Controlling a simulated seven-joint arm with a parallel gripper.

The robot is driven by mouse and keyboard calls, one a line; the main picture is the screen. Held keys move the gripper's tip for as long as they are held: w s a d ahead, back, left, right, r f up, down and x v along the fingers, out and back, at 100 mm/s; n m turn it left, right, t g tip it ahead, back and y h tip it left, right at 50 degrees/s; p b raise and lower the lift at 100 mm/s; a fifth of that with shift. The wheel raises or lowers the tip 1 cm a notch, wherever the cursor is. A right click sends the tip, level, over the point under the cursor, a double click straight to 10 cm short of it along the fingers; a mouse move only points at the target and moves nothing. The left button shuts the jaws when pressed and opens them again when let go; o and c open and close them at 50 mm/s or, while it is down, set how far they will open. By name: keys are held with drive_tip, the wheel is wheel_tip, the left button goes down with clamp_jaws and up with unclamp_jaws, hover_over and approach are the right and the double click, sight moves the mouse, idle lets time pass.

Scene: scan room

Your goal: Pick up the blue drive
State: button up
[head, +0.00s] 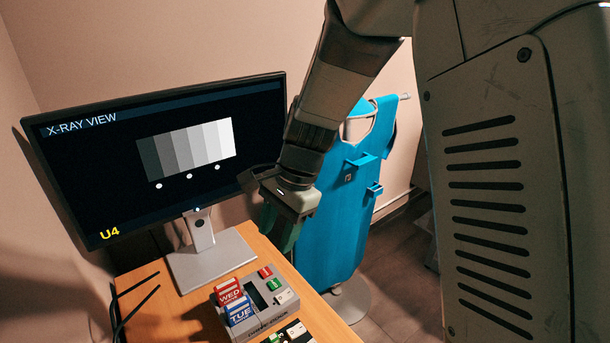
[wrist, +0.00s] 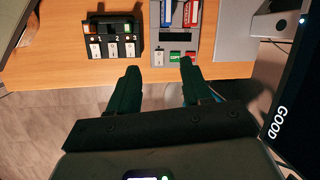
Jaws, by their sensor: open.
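The blue drive (head: 239,312), labelled TUE, stands in a grey dock (head: 262,324) on the wooden desk, right beside a red drive (head: 228,292) labelled WED. In the wrist view the blue drive (wrist: 168,12) shows at the top edge, left of the red drive (wrist: 194,12), partly cut off by the frame. My gripper (head: 283,238) is above and behind the dock in the head view, apart from both drives. In the wrist view my gripper (wrist: 157,72) has its two fingers spread with nothing between them.
A monitor (head: 190,150) reading X-RAY VIEW and U4 stands on the desk (head: 250,246) at left. A black device (wrist: 112,25) with white tabs sits beside the dock. Black cables (head: 125,300) lie at left. A blue apron (head: 335,215) hangs behind the desk.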

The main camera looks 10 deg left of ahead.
drive_tip(key=a+f+m+g, duration=0.2)
drive_tip(key=a+f, duration=0.4)
drive_tip(key=f, duration=0.4)
hover_over(237, 302)
drive_tip(key=w+d, duration=0.1)
drive_tip(key=d, duration=0.1)
drive_tip(key=f, duration=0.4)
drive_tip(key=shift+w, duration=0.2)
drive_tip(key=shift+x, duration=3.05)
drive_tip(key=shift+w+a+r, duration=0.1)
drive_tip(key=shift+a, duration=0.05)
drive_tip(key=shift+c, duration=0.5)
clamp_jaws()
